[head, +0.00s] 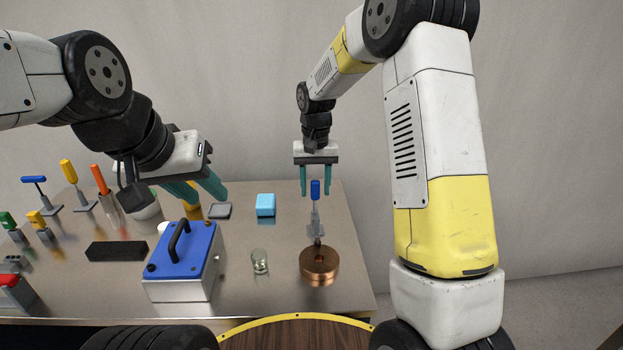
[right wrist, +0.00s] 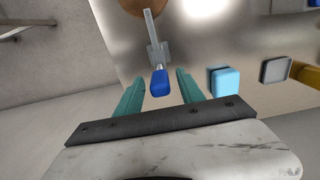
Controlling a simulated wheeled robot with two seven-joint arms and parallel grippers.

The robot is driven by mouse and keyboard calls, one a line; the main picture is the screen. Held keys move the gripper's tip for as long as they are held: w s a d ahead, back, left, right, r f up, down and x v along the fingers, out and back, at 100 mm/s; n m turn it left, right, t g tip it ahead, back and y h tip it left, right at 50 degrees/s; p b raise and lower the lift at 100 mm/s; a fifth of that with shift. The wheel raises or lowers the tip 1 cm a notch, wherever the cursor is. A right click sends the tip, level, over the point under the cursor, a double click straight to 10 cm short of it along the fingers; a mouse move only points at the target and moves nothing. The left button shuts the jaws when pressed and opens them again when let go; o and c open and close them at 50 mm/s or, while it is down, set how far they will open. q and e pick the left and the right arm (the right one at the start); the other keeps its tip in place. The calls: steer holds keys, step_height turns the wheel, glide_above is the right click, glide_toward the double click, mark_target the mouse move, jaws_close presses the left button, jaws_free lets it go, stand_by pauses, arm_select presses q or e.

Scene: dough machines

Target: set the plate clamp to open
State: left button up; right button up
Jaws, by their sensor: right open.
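A toggle clamp with an upright blue handle (head: 315,189) and grey metal body stands on the table behind a round copper-coloured disc (head: 319,263); I take it as the plate clamp. Its arm reaches toward the disc. In the right wrist view the blue handle (right wrist: 159,83) lies between the two teal fingers, with a gap on each side. My right gripper (head: 316,191) is open around or just behind the handle; exact depth is hard to tell. My left gripper (head: 203,192) is at the left above the table, its teal fingers apart and nothing visible between them.
A blue-topped box with a black handle (head: 183,260), a small glass (head: 260,261) and a light-blue block (head: 265,205) stand left of the clamp. Other clamps with blue (head: 34,179), yellow (head: 69,171) and orange (head: 100,179) handles stand far left. Table right of the disc is clear.

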jaws_close()
stand_by(1.3)
